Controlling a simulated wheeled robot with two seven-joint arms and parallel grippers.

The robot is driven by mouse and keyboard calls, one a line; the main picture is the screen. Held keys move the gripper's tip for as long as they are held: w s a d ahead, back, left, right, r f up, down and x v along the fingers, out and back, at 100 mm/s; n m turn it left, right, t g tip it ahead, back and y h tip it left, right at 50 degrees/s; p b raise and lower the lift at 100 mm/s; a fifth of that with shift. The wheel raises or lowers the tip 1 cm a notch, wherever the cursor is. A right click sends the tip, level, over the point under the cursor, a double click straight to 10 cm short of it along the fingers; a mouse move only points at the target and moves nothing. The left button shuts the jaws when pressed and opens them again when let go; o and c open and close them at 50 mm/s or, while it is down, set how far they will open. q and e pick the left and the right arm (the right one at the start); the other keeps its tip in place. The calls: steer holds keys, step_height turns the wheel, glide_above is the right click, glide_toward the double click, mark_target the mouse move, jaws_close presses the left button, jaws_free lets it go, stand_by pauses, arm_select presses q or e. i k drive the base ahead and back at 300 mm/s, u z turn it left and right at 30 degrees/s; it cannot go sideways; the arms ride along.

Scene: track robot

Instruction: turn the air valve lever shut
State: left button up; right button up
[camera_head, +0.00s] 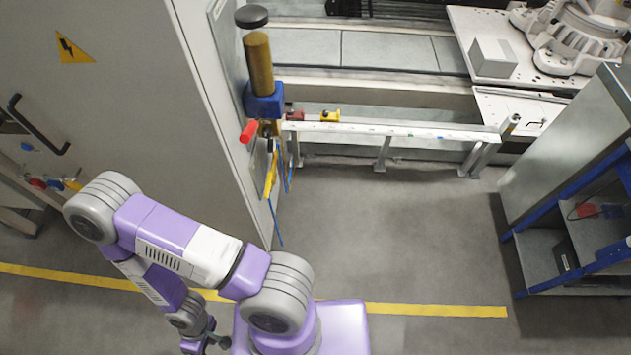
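The air valve unit is mounted on the side of the grey cabinet, with a brass-coloured cylinder (258,63) above a blue body (264,101). A red lever (249,131) sticks out to the lower left below the blue body. My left gripper (217,341) is low in the view near the bottom edge, well below and apart from the lever. It is small and dark, and its finger gap is unclear. My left arm is folded, with its elbow out to the left. My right gripper is not in view.
The grey cabinet (130,100) with a warning sign fills the left. A low metal rail (390,129) with a yellow fitting (330,116) runs behind the valve. A shelf unit (565,170) stands at right. The grey floor (390,220) between is clear.

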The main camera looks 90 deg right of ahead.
mark_target(269, 179)
steer(key=k, duration=0.55)
steer(key=z, duration=2.15)
steer(key=i, duration=1)
steer(key=z, duration=0.05)
